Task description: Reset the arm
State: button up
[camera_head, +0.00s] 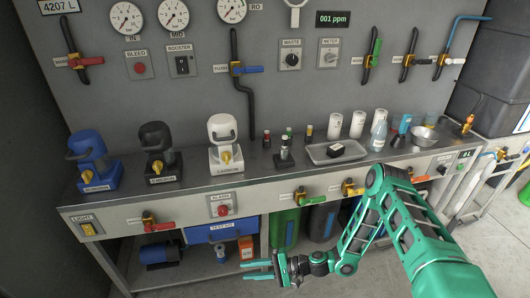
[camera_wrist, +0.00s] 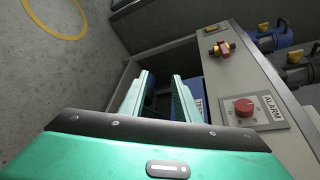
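My green arm reaches in from the lower right of the head view. My gripper (camera_head: 259,270) is low in front of the bench, near its lower shelf, and points left. In the wrist view, my gripper (camera_wrist: 163,95) shows two fingers spread apart with nothing held between them. The fingers point toward the space under the bench, where a blue box (camera_head: 208,231) labelled TEST sits. The box shows partly behind the right finger in the wrist view.
The bench front (camera_head: 330,187) carries a red ALARM knob (camera_head: 223,210), a LIGHT switch (camera_head: 88,228) and several valves. Blue, black and white filter housings (camera_head: 225,150) stand on top, with a metal tray (camera_head: 337,152). Open floor (camera_wrist: 40,90) lies left in the wrist view.

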jog(key=w+d+r+n+g+h, duration=0.1)
jog(key=d+r+n+h, duration=0.3)
jog(key=d+r, duration=1.05)
jog(key=w+d+r+n+g+h, duration=0.1)
jog(key=d+r+h, duration=0.6)
jog(key=d+r, duration=0.75)
jog(key=s+d+r+h, duration=0.2)
jog(key=s+d+r, duration=0.4)
jog(key=d, duration=0.4)
jog(key=s+d+r+m, duration=0.1)
jog(key=s+d+r, duration=0.1)
jog(key=s+r, duration=0.2)
jog(key=s+d+r+m+h, duration=0.1)
jog(key=s+d+r+m, duration=0.1)
jog(key=s, duration=0.8)
jog(key=s+d+r+m+t, duration=0.1)
jog(key=s+d+r, duration=0.2)
jog(key=s+r, duration=0.2)
jog(key=shift+s+d+r+m+h, duration=0.15)
jog(key=shift+s+r+m+h, duration=0.2)
jog(key=shift+s, duration=0.7)
jog(key=shift+w+f, duration=0.1)
jog(key=shift+w, duration=0.05)
jog(key=shift+w+f, duration=0.2)
jog(key=shift+w, duration=0.3)
